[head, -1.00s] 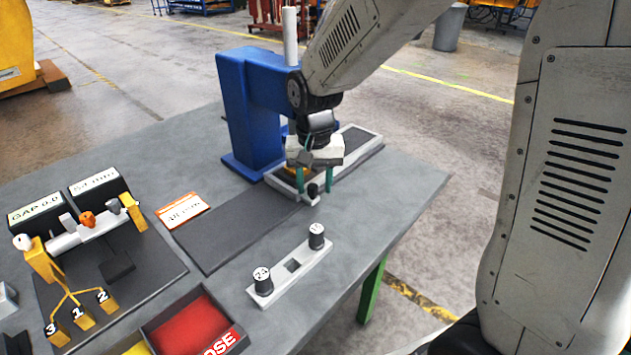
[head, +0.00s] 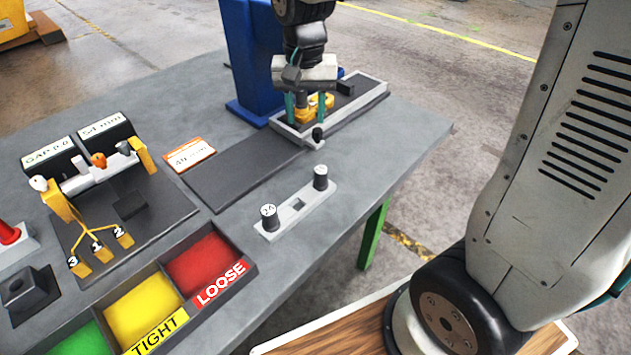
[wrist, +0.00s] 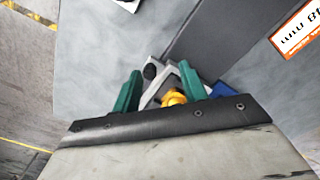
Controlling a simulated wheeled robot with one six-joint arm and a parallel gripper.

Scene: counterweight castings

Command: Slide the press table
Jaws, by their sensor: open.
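The press table (head: 362,98) is a light grey framed tray with a dark inside, at the foot of the blue press (head: 252,60). A black knob (head: 317,134) stands on a tab at its near end. A yellow piece (head: 318,108) sits in the tray. My gripper (head: 310,112) is open with teal fingers above the tray's near end, a little above and behind the knob; it looks empty. In the wrist view, the knob (wrist: 150,71) and yellow piece (wrist: 174,98) show between the fingers (wrist: 160,72).
A dark strip (head: 240,175) runs from the tray towards the near left, clear. A grey block with two black-knobbed pegs (head: 296,210) stands in front. A gauge stand (head: 110,175) and coloured bins (head: 145,300) lie to the left. An orange-edged card (head: 190,153) lies by the strip.

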